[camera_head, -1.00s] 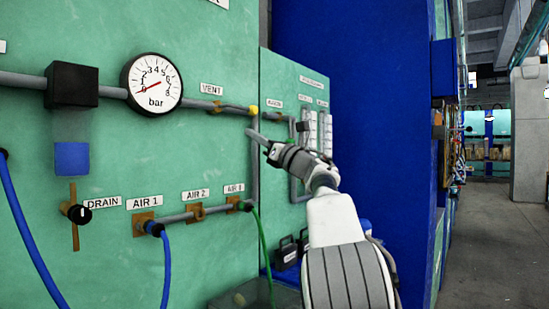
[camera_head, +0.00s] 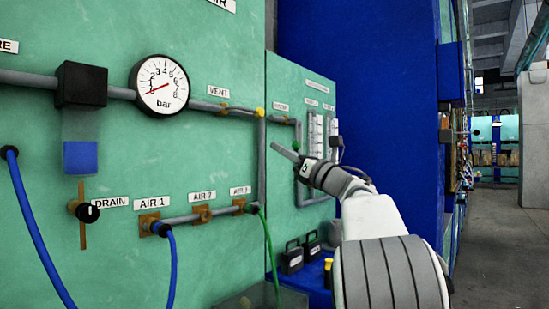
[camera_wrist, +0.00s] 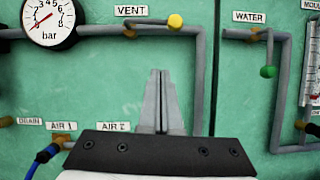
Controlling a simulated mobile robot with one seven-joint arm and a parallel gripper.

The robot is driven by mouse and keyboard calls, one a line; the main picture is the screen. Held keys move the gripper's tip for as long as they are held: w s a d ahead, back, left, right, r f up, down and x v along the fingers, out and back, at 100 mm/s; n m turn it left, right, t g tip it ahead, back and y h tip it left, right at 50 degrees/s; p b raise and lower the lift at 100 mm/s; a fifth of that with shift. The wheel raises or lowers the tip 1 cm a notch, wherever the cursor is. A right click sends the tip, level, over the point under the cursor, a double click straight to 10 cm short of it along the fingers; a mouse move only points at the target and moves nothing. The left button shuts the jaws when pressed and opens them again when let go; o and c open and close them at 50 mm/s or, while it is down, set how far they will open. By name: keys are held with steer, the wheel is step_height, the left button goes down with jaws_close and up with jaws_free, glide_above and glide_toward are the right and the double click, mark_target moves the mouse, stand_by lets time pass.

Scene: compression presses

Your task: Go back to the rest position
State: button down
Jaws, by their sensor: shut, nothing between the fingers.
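My gripper (camera_head: 287,153) reaches out in front of the green panel (camera_head: 215,160), to the right of the pressure gauge. In the wrist view its two grey fingers (camera_wrist: 160,75) lie side by side, shut and empty. They point at the panel, below the VENT label (camera_wrist: 131,11). The yellow-tipped vent valve (camera_head: 260,112) is above and left of the fingertips in the head view. It also shows in the wrist view (camera_wrist: 175,21), above the fingers. I see no contact between the fingers and the panel or pipes.
The pressure gauge (camera_head: 160,86) reads near the low end. A blue hose (camera_head: 34,225) and a green hose (camera_head: 268,250) hang from the panel. Padlocks (camera_head: 291,257) stand low beside my arm. A tall blue wall (camera_head: 370,80) stands behind it. Open floor (camera_head: 490,250) lies at the right.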

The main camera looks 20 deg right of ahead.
steer(key=shift+r, duration=0.1)
steer(key=s+d+r+m+t+h, duration=0.2)
steer(key=s+d+m+t+h, duration=0.15)
steer(key=m+h, duration=0.9)
steer(key=s+f+m+g+h, duration=0.35)
steer(key=s+f+m, duration=0.35)
steer(key=m, duration=0.8)
steer(key=s+a+f+m+g+y, duration=0.1)
steer(key=s+a+f+m+g, duration=0.35)
steer(key=s+f, duration=0.6)
steer(key=s+a+f+m+g+y, duration=0.2)
steer(key=s+a+f+m+g, duration=0.25)
steer(key=s+f, duration=0.55)
steer(key=s+a+f+m+g+y, duration=0.1)
steer(key=s+a+f+m+g, duration=0.4)
steer(key=s+f, duration=0.5)
step_height(320, 180, up, 21)
steer(key=a+p, duration=0.1)
steer(key=p, duration=2.3)
steer(key=shift+w, duration=0.2)
